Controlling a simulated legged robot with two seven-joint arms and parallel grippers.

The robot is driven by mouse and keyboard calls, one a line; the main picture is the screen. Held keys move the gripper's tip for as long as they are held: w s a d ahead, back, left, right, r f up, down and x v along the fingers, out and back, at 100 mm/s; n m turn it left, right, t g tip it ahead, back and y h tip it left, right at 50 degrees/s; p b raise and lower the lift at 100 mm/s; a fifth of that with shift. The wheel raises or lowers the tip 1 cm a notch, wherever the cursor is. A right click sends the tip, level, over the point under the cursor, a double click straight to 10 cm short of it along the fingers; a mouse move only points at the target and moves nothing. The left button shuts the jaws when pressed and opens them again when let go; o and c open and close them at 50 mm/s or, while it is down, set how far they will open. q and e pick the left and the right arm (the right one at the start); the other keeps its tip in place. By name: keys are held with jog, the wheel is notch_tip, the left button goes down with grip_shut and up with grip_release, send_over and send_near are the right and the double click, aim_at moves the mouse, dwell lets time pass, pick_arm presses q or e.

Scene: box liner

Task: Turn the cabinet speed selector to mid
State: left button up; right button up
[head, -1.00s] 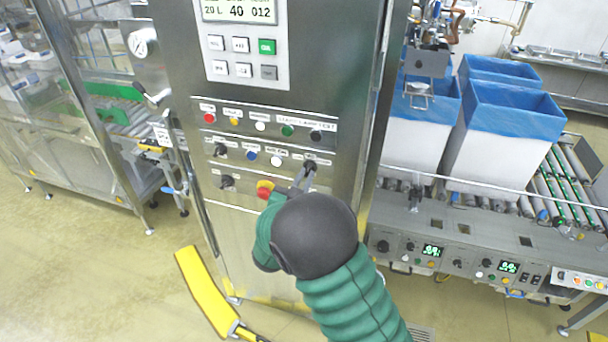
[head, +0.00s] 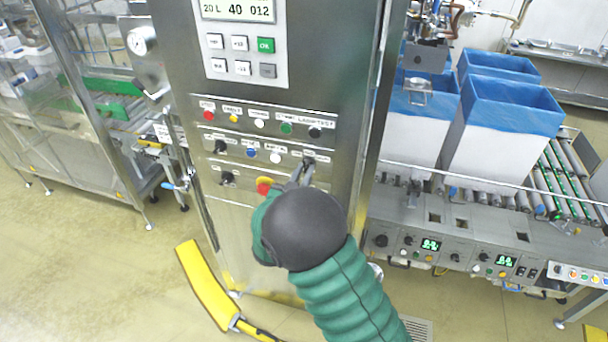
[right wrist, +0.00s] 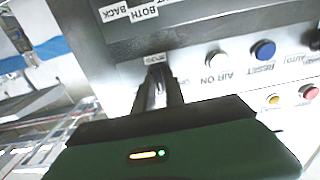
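The steel cabinet (head: 345,120) stands in front of me with a control panel. My right gripper (head: 302,172) is at the rightmost control of the panel's second row, just under its small label. In the right wrist view the gripper's two fingers (right wrist: 161,88) are close together and reach the panel right at that label (right wrist: 155,58), whose text I cannot read surely. The control there, probably the speed selector, is mostly hidden by the fingers, so its setting and whether they grip it are unclear. My left gripper is not in view.
Beside the fingers are a white button (head: 275,157), a blue button (head: 251,153) and a black selector (head: 221,146). A red emergency stop (head: 264,188) with a yellow collar lies just below left, close to my arm. Blue-lined boxes (head: 510,105) stand on a conveyor to the right.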

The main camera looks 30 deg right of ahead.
jog(key=o, duration=0.3)
jog(key=shift+f, duration=0.15)
jog(key=shift+a, duration=0.1)
jog(key=b+v, duration=0.4)
jog(key=v, duration=1.2)
jog(key=shift+s+a, duration=0.15)
jog(key=shift+a, duration=0.2)
jog(key=shift+d, duration=0.1)
